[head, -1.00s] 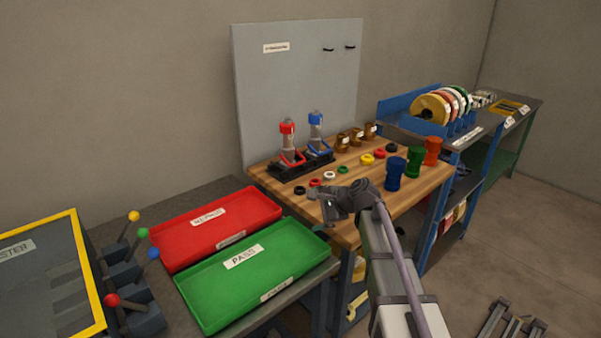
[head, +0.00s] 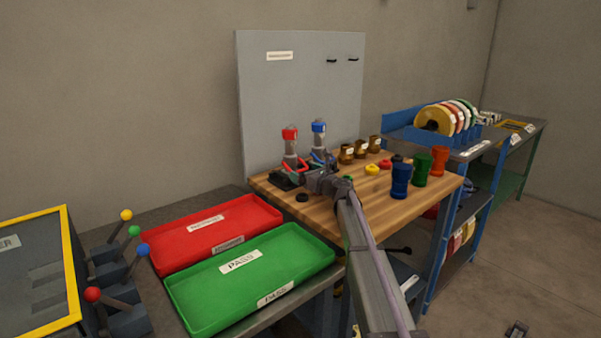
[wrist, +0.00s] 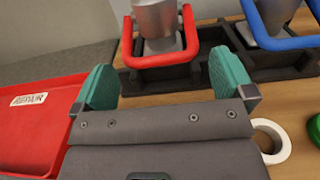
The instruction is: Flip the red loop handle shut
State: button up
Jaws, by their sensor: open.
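The red loop handle (wrist: 160,60) is a U-shaped bar in front of a grey metal body in the wrist view. In the head view the red loop (head: 283,167) sits low in front of the red-topped pump (head: 290,140), partly hidden by my arm. My gripper (wrist: 160,88) is open, with one green-tipped finger on each side. The loop lies just ahead of and between the fingers, with nothing held; I cannot tell whether they touch. In the head view my gripper (head: 312,181) is over the bench in front of the pumps.
The blue loop handle (wrist: 280,25) and blue-topped pump (head: 319,132) stand just right of the red one. A white ring (wrist: 270,140) and green ring (wrist: 313,128) lie near on the wooden bench (head: 330,222). Red tray (head: 165,262) and green tray (head: 200,320) are left.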

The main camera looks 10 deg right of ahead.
aim_at(301, 170)
jog(key=x, duration=0.3)
jog(key=c, duration=1)
jog(key=shift+a, duration=0.1)
jog(key=shift+r, duration=0.15)
